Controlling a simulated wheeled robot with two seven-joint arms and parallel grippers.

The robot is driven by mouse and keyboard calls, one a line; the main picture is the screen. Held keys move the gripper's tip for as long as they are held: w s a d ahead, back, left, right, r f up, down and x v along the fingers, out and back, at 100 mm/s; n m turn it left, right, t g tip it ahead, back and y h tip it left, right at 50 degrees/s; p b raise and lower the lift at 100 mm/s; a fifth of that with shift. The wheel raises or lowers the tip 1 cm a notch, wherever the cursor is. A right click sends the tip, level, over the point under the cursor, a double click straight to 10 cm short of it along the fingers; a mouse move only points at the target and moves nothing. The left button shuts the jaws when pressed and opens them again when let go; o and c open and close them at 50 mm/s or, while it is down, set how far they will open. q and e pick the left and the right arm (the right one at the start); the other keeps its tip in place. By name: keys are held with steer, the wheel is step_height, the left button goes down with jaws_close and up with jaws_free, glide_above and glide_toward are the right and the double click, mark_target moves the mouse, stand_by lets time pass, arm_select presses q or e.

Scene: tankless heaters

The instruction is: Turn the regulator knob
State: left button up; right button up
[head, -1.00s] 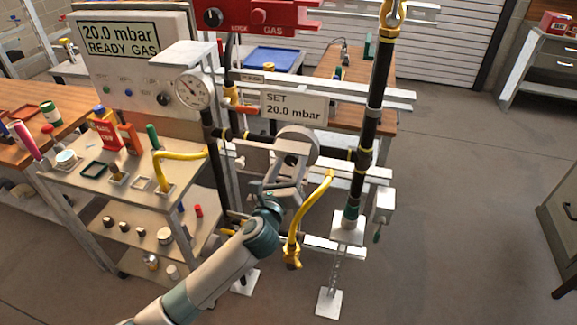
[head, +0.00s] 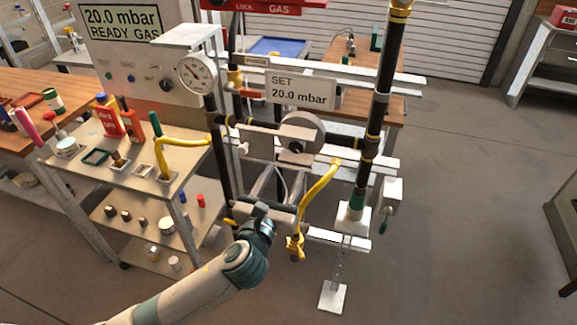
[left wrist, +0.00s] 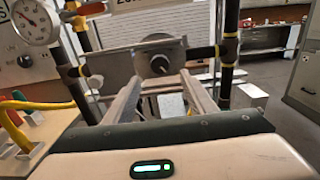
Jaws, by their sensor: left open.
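The regulator (head: 303,128) is a round grey body on the black pipe run, with a small dark knob (head: 297,147) on its front. In the left wrist view the knob (left wrist: 159,64) faces me on the grey disc, just beyond the fingertips. My left gripper (head: 288,172) is open and empty, in front of and below the knob. In the left wrist view its two fingers (left wrist: 161,80) stand wide apart, one on each side of the knob's line. I see no contact with the knob. My right gripper is not in view.
A pressure gauge (head: 196,73) and a "SET 20.0 mbar" sign (head: 300,91) stand above. A panel (head: 122,22) reads "20.0 mbar READY GAS". A bent yellow pipe (head: 319,195) runs close right of my gripper. A cart (head: 120,181) stands left; floor at right is clear.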

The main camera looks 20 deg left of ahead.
arm_select(q)
steer(key=s+b, duration=0.1)
steer(key=s, duration=0.7)
steer(key=w+a+f+n+g, duration=0.1)
steer(key=f+n+g, duration=0.2)
steer(key=f, duration=1.1)
steer(key=w+a+f+n+g, duration=0.2)
steer(key=f+n, duration=0.4)
steer(key=f, duration=0.9)
steer(key=shift+a+g+y, duration=0.25)
steer(key=shift+g+y, duration=0.15)
steer(key=shift+f, duration=0.1)
